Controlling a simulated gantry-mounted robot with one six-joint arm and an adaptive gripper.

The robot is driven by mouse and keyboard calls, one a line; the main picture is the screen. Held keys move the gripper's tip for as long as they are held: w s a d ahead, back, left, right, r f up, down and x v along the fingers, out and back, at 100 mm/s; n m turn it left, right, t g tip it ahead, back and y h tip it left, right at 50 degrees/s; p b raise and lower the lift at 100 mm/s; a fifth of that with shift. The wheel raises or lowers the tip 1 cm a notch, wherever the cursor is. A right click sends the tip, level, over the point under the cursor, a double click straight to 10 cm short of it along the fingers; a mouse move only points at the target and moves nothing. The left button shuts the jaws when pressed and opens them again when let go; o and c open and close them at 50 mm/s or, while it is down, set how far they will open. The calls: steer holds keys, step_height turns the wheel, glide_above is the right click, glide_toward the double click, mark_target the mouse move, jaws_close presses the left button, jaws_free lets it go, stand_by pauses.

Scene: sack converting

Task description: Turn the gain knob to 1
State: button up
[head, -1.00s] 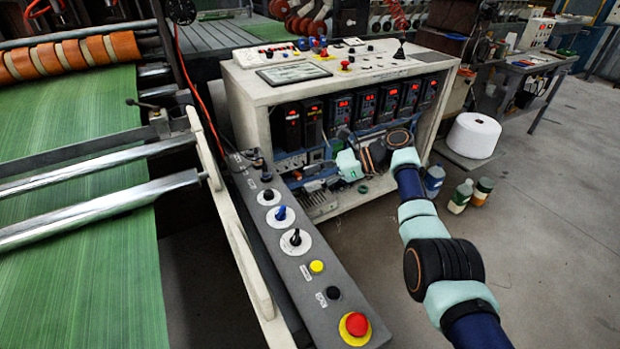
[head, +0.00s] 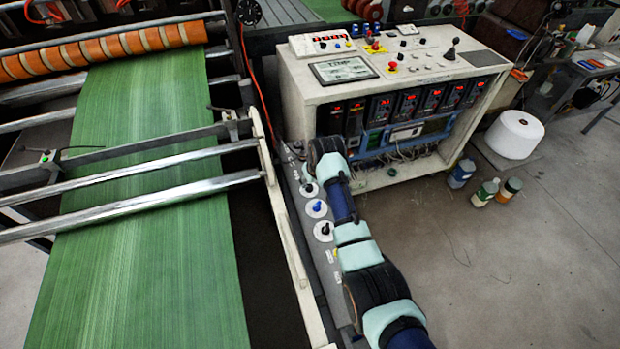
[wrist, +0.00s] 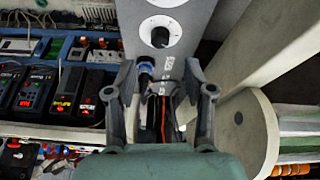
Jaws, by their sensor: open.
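My gripper (wrist: 161,70) is open and empty in the wrist view, with its two fingers spread over the end of a grey control panel (wrist: 196,28). A black knob on a round white dial (wrist: 160,37) sits beyond the fingertips, apart from them. In the head view the panel (head: 331,284) shows a black knob (head: 325,230) and a blue knob (head: 317,207) on white dials. Another dial (head: 309,188) is partly covered by my arm. The dial labels are too small to read, so I cannot tell which is the gain knob.
A blue-collared connector (wrist: 145,68) stands on the panel by the left finger. A white cabinet (head: 300,92) with lit red displays is at the panel's far end. A pale machine rail (head: 285,235) runs along its left side. Open floor lies right.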

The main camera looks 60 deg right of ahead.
mark_target(309, 187)
steer(key=b+x, duration=0.4)
steer(key=x, duration=0.4)
steer(key=shift+r, duration=0.1)
jaws_close()
